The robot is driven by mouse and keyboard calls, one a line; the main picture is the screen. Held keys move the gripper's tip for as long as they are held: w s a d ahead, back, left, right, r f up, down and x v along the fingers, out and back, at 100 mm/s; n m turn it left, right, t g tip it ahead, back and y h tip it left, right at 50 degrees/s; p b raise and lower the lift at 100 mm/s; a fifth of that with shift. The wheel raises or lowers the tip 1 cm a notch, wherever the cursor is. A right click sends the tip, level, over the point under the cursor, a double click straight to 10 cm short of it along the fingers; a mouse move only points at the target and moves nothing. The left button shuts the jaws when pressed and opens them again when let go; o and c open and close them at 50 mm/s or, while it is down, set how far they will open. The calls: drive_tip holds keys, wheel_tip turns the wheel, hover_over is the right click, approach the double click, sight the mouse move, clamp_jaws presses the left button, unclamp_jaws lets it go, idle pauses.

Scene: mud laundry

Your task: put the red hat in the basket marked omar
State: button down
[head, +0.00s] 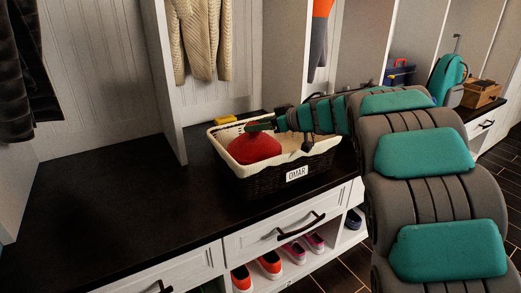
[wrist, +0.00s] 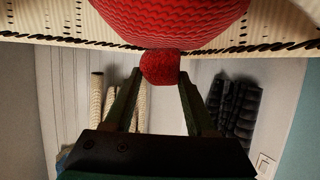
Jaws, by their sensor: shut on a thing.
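The red hat (head: 254,147) is a knitted hat, seen at the left part of the basket marked OMAR (head: 262,177). The basket is dark wicker with a cream liner and a white name label, and stands on the dark bench top. My gripper (head: 262,125) is over the basket, shut on the hat's upper end. In the wrist view the fingers (wrist: 160,80) close on a small red knob of the hat (wrist: 195,18), with the cream liner behind it. The hat's underside is hidden, so I cannot tell whether it touches the basket's bottom.
A yellow item (head: 225,119) lies at the basket's back left. The dark bench top (head: 110,200) is clear to the left. Knit and dark clothes hang behind. Shoes (head: 270,264) sit in cubbies below.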

sight(261, 139)
drive_tip(key=shift+f+b, duration=0.7)
drive_tip(key=shift+f, duration=1.85)
drive_tip(key=shift+c, duration=1.1)
unclamp_jaws()
drive_tip(key=shift+s+d+r, duration=0.1)
drive_tip(key=shift+d+r, duration=0.1)
drive_tip(key=shift+r, duration=0.05)
drive_tip(key=p+v, duration=0.2)
drive_tip(key=v, duration=0.9)
drive_tip(key=shift+s+d, duration=0.2)
drive_tip(key=shift+w+r, duration=0.1)
